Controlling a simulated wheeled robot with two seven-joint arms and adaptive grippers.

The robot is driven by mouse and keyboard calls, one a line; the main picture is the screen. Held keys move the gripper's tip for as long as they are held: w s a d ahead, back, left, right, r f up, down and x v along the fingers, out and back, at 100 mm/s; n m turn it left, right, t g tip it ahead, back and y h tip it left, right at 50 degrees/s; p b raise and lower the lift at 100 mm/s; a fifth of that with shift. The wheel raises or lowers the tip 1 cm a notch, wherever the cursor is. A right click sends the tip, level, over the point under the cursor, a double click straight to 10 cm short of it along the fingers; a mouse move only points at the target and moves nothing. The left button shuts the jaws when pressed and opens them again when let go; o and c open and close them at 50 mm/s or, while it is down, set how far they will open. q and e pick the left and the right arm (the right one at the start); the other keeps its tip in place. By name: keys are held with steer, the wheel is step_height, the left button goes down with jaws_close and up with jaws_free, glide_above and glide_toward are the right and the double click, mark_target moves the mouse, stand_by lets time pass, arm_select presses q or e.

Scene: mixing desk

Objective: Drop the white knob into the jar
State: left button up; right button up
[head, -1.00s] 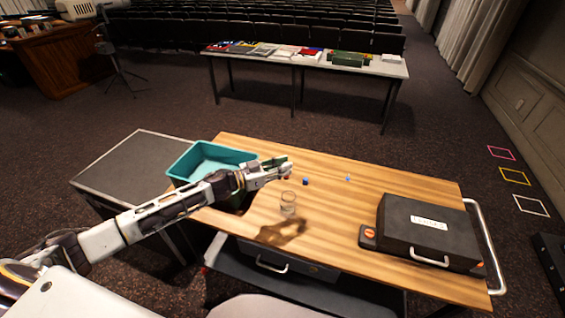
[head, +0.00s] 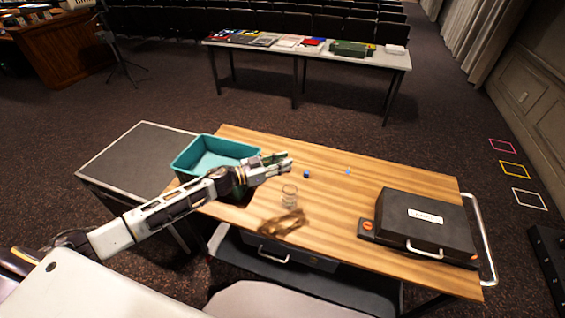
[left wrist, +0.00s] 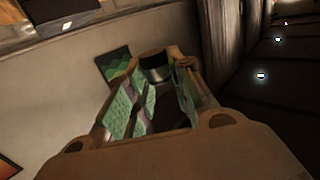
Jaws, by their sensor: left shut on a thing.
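In the head view the knob is too small to make out at the fingertips. My right gripper is not in view.
A teal bin (head: 192,160) stands at the desk's left end, behind my left forearm. A small blue cube (head: 306,174) and a light blue bit (head: 348,171) lie right of the gripper. A black case (head: 425,215) fills the right end.

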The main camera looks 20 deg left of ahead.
arm_select(q)
steer(key=shift+f, duration=0.15)
steer(key=shift+f, duration=1)
steer(key=shift+f+b, duration=1.85)
steer(key=shift+b, duration=0.55)
steer(key=o, duration=0.9)
steer(key=shift+s+a, duration=0.15)
steer(key=v, duration=1.1)
steer(key=shift+s+a, duration=0.15)
steer(key=shift+s, duration=0.1)
